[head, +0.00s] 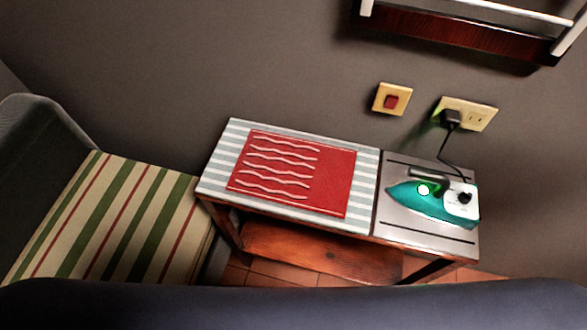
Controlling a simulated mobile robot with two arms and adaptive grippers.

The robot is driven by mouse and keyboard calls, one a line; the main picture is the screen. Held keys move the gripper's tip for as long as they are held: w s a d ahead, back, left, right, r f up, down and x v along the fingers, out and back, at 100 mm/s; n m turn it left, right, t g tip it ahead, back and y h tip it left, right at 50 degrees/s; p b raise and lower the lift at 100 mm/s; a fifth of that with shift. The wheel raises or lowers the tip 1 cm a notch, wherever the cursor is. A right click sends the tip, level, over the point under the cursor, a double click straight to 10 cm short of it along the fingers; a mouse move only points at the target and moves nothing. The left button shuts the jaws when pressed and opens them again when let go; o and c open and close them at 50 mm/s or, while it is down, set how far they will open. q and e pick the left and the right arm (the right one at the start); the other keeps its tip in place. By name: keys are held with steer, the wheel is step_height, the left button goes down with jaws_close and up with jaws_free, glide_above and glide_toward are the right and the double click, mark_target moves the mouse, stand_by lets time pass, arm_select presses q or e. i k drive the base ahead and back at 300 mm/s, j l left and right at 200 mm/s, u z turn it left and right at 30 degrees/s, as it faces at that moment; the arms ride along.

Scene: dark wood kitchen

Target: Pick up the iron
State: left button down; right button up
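The iron (418,202) is teal with a white rear part and a dark handle. It lies on the grey metal plate (405,235) at the right end of a small ironing table, its tip pointing left. A bright green-white spot shows on its upper side. A black cord runs from its rear up to a plug (450,118) in the wall socket. Neither of my grippers is in the head view.
The table's striped top (222,168) carries a red panel (335,190) with wavy white lines. A striped-seat chair (105,215) stands at left. A dark padded edge (290,305) spans the front. A wall rack (460,35) hangs above, with a red switch (391,101) below it.

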mark_target(434, 196)
steer(key=z, duration=1.3)
steer(key=i+l+u, duration=0.1)
steer(key=l+u, duration=0.2)
steer(key=l, duration=0.25)
